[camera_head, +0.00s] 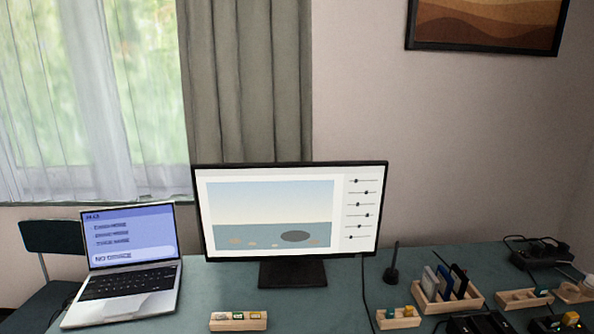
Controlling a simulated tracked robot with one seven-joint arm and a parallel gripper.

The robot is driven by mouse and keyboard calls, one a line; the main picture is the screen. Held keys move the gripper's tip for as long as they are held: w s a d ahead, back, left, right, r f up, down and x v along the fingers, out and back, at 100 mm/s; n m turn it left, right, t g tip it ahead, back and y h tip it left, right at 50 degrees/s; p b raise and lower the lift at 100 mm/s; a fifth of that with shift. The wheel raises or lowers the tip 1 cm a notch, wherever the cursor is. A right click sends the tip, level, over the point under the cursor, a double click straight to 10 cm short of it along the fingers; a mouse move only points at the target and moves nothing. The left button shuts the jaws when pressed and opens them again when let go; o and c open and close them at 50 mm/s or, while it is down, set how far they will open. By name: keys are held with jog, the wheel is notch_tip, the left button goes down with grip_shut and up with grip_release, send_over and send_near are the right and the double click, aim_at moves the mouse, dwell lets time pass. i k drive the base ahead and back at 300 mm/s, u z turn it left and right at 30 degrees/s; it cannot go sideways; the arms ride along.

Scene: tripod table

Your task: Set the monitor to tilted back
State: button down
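The monitor (197,215) stands on the table near the middle of the head view, with its lit screen facing me. It has a thin black frame and a dark flat base (292,274). The screen shows a picture of sea and sky with sliders at its right. It looks roughly upright; the exact tilt cannot be told from this front view. The joint behind the screen is hidden. My gripper is not in view, and nothing is seen touching the monitor.
An open laptop (125,295) stands left of the monitor on the teal table (215,285). Right are a stubby antenna (391,274), a wooden card holder (437,304), small wooden trays (397,322) and a dark device (540,254). A cable runs beside the monitor.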

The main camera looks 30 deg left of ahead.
aim_at(262, 212)
jog(key=u, duration=0.75)
jog(key=i, duration=0.25)
jog(key=u, duration=0.7)
